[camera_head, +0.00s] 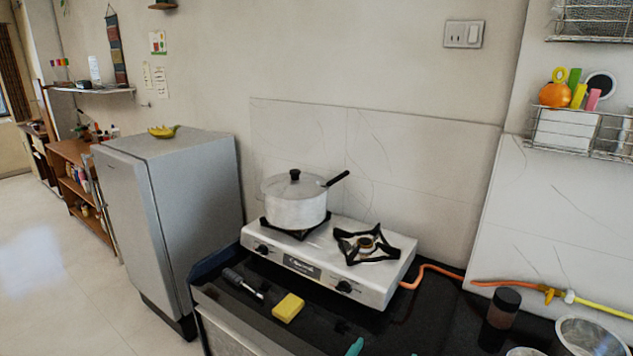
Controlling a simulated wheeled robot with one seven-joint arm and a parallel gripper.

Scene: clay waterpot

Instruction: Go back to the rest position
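My gripper and arm are not in view. A two-burner gas stove (310,268) stands on the black counter (243,305). A lidded metal pot (296,207) with a black knob sits upright on the stove's left burner. A black handle (335,178) sticks out to the right near the pot's rim. The right burner (367,243) is bare. No clay waterpot can be made out in this view.
A yellow sponge (288,307) and a dark-handled tool (243,283) lie in front of the stove. A dark jar (502,308) and a metal container (590,338) stand at the right. A grey fridge (170,205) stands left, with open floor (65,290) beyond it. A wire rack (600,135) hangs upper right.

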